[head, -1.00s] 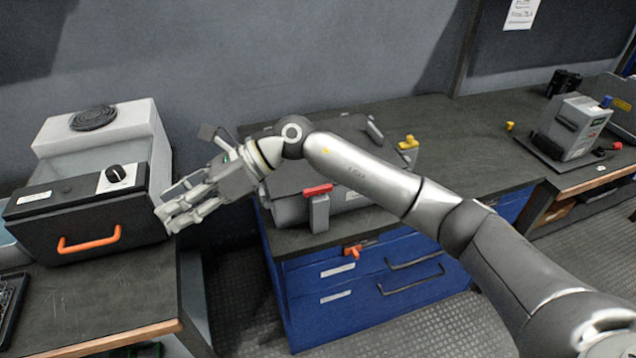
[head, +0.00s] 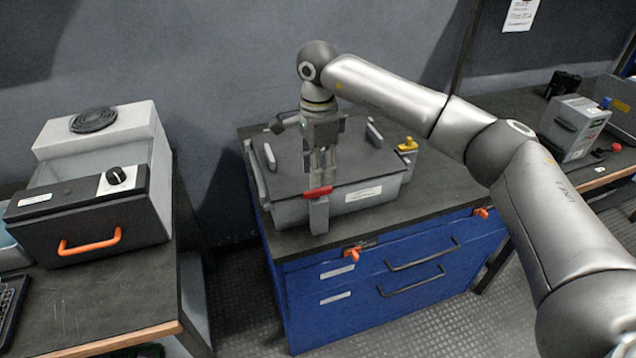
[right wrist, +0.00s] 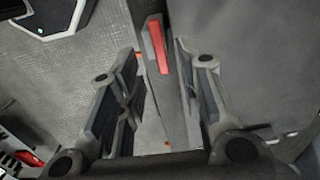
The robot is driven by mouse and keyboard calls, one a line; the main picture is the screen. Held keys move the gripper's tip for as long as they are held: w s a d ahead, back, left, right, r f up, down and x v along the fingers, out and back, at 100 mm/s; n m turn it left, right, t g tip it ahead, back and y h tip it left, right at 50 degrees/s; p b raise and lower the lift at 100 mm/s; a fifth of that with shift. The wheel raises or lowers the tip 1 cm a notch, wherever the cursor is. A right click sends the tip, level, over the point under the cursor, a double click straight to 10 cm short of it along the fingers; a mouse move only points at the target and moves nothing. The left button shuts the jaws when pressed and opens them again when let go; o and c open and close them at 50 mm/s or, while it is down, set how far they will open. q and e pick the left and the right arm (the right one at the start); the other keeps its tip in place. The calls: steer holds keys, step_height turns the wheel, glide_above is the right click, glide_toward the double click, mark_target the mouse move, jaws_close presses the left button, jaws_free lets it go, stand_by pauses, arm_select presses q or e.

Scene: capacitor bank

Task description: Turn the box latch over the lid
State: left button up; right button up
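The grey box (head: 385,190) stands on the blue cabinet with its dark flat lid (head: 350,165) on. A red-topped latch (head: 318,192) sits on a grey post at the box's front left. My right gripper (head: 320,172) points down over the lid, just behind the red latch. In the right wrist view its fingers (right wrist: 155,100) are spread, and the red latch top (right wrist: 157,45) shows ahead, between the lines of the two fingers. Whether a finger touches the latch I cannot tell. My left gripper is out of view.
A yellow-topped part (head: 408,145) stands at the box's right end. The blue cabinet (head: 400,270) has orange catches. A machine with an orange handle (head: 90,241) stands on the left bench. The countertop right of the box is partly under my right arm.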

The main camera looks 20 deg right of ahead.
mark_target(318, 190)
step_height(318, 190, down, 5)
stand_by(0.3)
jaws_close()
